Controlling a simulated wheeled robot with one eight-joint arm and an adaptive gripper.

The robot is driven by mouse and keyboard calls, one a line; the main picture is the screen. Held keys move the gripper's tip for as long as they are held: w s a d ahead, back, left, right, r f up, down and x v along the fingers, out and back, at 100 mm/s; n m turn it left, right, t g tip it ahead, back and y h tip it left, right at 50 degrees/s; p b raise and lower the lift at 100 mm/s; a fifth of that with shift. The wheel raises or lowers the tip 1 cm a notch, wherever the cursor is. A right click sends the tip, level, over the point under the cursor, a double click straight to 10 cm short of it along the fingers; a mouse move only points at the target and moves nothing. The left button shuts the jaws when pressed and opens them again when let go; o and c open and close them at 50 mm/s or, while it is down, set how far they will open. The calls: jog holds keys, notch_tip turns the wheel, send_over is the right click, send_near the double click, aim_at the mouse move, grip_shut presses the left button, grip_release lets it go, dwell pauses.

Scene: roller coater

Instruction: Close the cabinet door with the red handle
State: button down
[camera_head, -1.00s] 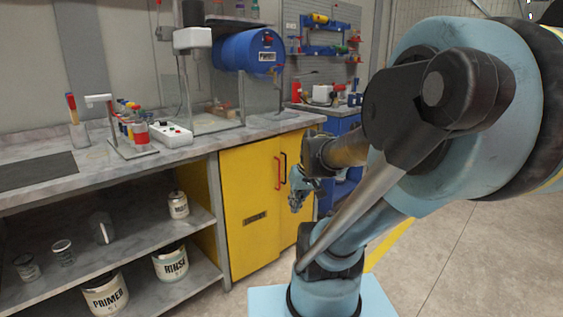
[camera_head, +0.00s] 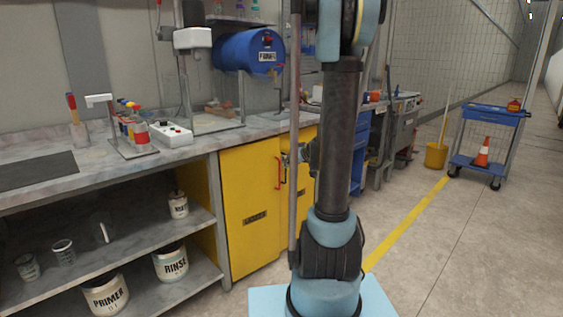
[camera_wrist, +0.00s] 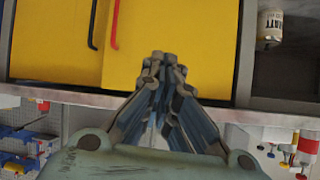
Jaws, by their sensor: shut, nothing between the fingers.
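The yellow cabinet door with the red handle (camera_head: 246,215) is the left one of a pair under the counter. It looks flush or nearly flush with its neighbour; a small gap cannot be ruled out. Its red handle (camera_head: 278,172) is upright near the door's right edge, and also shows at the top of the wrist view (camera_wrist: 114,24). My gripper (camera_wrist: 165,60) is shut and empty, with its fingertips in front of this door's yellow panel (camera_wrist: 190,35). Contact cannot be told. In the head view my gripper (camera_head: 291,158) is partly hidden by my arm, beside the red handle.
The neighbouring yellow door (camera_head: 298,212) has a black handle (camera_wrist: 93,25). The marble-look counter (camera_head: 100,160) runs above, with open shelves (camera_head: 135,250) holding cans at left. The floor to the right (camera_head: 450,255) is clear up to a blue cart (camera_head: 487,140).

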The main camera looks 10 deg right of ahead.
jog(key=w+d+f+t, duration=0.2)
jog(key=w+d+t, duration=0.1)
jog(key=w+d, duration=0.4)
jog(key=x, duration=1.5)
jog(key=shift+a+h, duration=0.3)
jog(key=shift+w, duration=0.1)
